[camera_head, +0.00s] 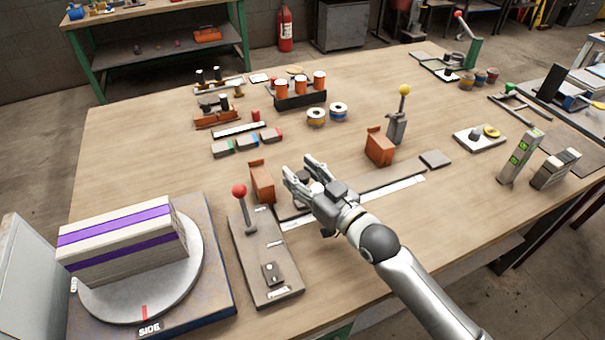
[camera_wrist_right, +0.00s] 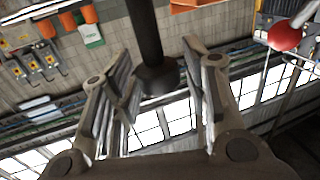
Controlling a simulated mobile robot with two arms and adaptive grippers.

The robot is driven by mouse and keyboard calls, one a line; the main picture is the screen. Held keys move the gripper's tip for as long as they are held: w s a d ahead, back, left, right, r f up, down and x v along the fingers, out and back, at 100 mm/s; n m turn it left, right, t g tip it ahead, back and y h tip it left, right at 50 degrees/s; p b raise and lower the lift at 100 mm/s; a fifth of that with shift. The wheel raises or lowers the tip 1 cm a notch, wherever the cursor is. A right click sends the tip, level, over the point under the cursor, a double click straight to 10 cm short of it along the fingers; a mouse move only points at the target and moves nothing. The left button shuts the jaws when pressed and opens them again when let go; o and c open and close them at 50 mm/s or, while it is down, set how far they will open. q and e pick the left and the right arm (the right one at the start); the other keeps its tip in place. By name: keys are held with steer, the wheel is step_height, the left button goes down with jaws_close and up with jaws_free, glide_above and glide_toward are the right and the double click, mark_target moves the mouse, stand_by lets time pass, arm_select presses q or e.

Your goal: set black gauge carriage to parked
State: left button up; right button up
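The gauge rail (camera_head: 372,187) is a long grey bar with a white scale strip along its front edge. Two orange-brown blocks stand behind it, one at its left end (camera_head: 262,182) and one further right (camera_head: 379,147). My right gripper (camera_head: 302,172) is over the left part of the rail, fingers apart. In the right wrist view a black post with a wider collar (camera_wrist_right: 157,75) stands between the open fingers (camera_wrist_right: 160,85), with gaps visible; it seems to be the black carriage. In the head view my gripper mostly hides it. My left gripper is not in view.
A grey lever box with a red knob (camera_head: 239,190) stands close left of the rail. A turntable (camera_head: 190,270) bears a purple-striped block. A yellow-knobbed lever (camera_head: 397,125) is behind the rail's right part. Bare tabletop (camera_head: 340,285) lies in front.

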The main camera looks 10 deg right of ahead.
jaws_close()
steer(key=shift+s+a+p, duration=0.25)
steer(key=shift+a+p, duration=0.2)
steer(key=shift+a, duration=0.75)
steer(key=shift+s+a+p, duration=0.25)
steer(key=shift+a+p, duration=0.2)
steer(key=shift+a, duration=0.7)
steer(key=shift+o, duration=0.2)
jaws_free()
steer(key=o, duration=0.3)
steer(key=shift+a, duration=0.1)
steer(key=shift+s+d, duration=0.15)
steer(key=shift+d, duration=0.05)
steer(key=v, duration=1.1)
steer(key=shift+s+d, duration=0.1)
steer(key=shift+s, duration=0.15)
